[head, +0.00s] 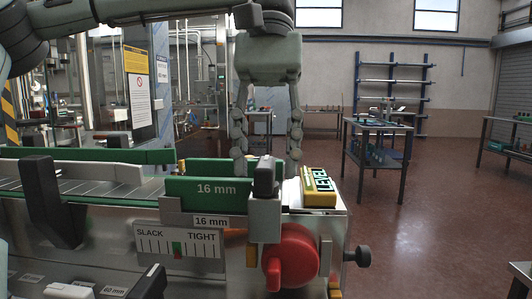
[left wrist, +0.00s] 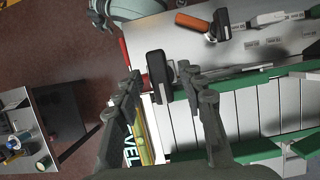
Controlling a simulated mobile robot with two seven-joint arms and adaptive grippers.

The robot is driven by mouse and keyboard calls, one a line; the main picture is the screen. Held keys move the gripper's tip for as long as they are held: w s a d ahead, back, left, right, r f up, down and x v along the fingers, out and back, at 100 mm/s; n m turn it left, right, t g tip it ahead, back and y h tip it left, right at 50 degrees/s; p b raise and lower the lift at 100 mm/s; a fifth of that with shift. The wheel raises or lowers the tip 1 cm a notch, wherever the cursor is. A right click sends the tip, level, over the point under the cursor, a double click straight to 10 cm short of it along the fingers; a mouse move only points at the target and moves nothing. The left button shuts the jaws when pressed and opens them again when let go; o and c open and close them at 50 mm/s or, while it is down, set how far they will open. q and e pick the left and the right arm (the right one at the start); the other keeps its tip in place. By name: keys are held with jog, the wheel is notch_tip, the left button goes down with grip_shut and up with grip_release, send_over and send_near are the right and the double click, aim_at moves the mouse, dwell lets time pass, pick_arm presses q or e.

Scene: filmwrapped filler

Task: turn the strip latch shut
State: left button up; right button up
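A black upright handle (head: 265,176) on a grey block (head: 264,218) stands at the right end of the green 16 mm strip (head: 205,190); I take it for the strip latch, though no label names it. It also shows in the left wrist view (left wrist: 159,74). My left gripper (head: 267,168) points down, its fingers apart on either side of the handle in the head view. In the left wrist view the gripper (left wrist: 160,76) is open, with the handle between its fingertips. Contact cannot be made out.
A red knob (head: 291,258) sits on the machine front beside the SLACK–TIGHT gauge (head: 178,243). A yellow LEVEL block (head: 318,187) is just right of the handle. Another black handle (head: 48,200) stands at the left. Open floor (head: 430,225) and a table (head: 378,130) lie to the right.

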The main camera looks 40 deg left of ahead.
pick_arm(q)
jog(key=shift+v, duration=3.2)
jog(key=shift+w+a+r, duration=0.1)
jog(key=shift+w+r, duration=0.1)
jog(key=shift+r, duration=0.25)
